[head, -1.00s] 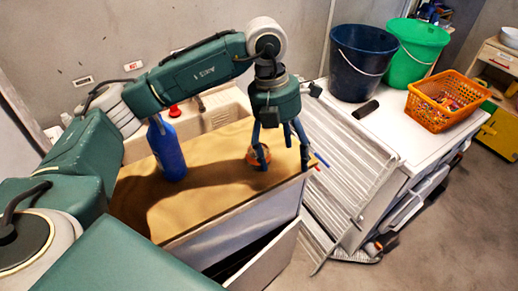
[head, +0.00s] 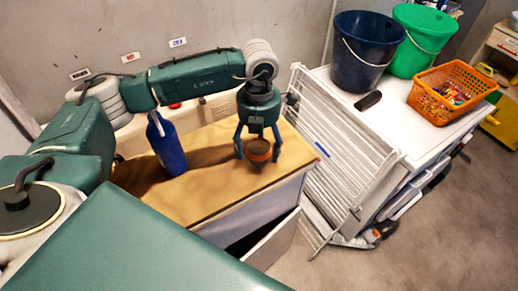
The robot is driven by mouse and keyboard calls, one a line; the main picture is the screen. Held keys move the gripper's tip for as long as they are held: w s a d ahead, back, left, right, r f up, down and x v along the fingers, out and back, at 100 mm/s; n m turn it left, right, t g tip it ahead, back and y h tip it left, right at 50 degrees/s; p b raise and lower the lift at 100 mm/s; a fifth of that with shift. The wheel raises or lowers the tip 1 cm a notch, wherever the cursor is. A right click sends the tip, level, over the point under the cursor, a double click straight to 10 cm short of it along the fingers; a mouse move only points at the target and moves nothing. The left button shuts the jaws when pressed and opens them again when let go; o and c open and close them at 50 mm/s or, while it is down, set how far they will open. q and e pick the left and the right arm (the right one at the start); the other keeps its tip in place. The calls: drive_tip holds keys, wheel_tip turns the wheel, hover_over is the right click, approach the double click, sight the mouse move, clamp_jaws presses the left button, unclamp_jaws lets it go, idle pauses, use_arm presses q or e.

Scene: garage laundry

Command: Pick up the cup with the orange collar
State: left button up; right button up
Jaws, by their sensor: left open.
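The cup with the orange collar (head: 259,151) stands on the wooden top of the cabinet (head: 215,190), near its right end. Its upper part looks dark, with an orange band around it. My left gripper (head: 258,155) is open and points down over the cup, with one finger at each side of it. I cannot tell whether the fingers touch the cup. My right gripper is not in view.
A blue bottle (head: 166,146) stands on the same top, left of the cup. A white drying rack (head: 335,150) leans just right of the cabinet. Dark blue (head: 366,50) and green (head: 422,40) buckets and an orange basket (head: 452,92) stand farther right. A drawer (head: 272,238) hangs open below.

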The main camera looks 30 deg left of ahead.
use_arm(q)
drive_tip(key=shift+f, duration=0.85)
drive_tip(key=c, duration=1)
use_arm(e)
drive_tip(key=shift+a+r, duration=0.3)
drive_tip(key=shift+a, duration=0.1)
use_arm(q)
drive_tip(key=shift+r, duration=0.15)
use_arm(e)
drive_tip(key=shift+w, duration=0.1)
